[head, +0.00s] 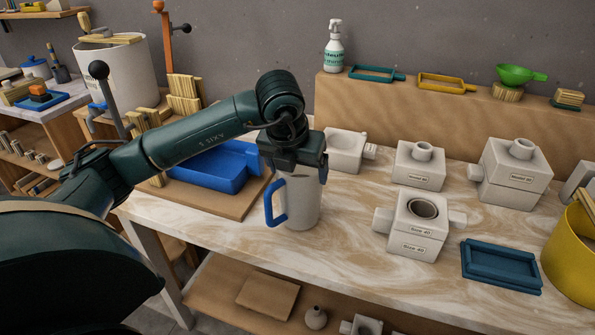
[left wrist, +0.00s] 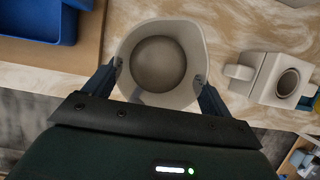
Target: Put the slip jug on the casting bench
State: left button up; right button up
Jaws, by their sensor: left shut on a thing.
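The slip jug (head: 300,203) is a white jug with a blue handle on its left side. It is upright at the front of the marbled casting bench (head: 345,255); I cannot tell whether its base touches the top. My left gripper (head: 296,172) comes down over it from above and is shut on its rim. In the left wrist view the jug (left wrist: 160,65) is seen from above, with grey-brown slip or its floor inside, and the gripper's fingers (left wrist: 160,88) are at either side of it. My right gripper is in neither view.
A white mould (head: 413,228) with a round opening stands right of the jug, with a blue tray (head: 500,266) and a yellow bucket (head: 575,255) beyond. More white moulds stand behind. A blue tub (head: 215,168) sits on a board at left. Bare bench lies between jug and mould.

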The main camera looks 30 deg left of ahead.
pick_arm(q)
jog(key=shift+f, duration=0.3)
jog(key=o, duration=1.9)
jog(key=shift+f, duration=0.15)
jog(key=v, duration=1.2)
jog(key=shift+s+p, duration=0.1)
jog(key=shift+p, duration=0.2)
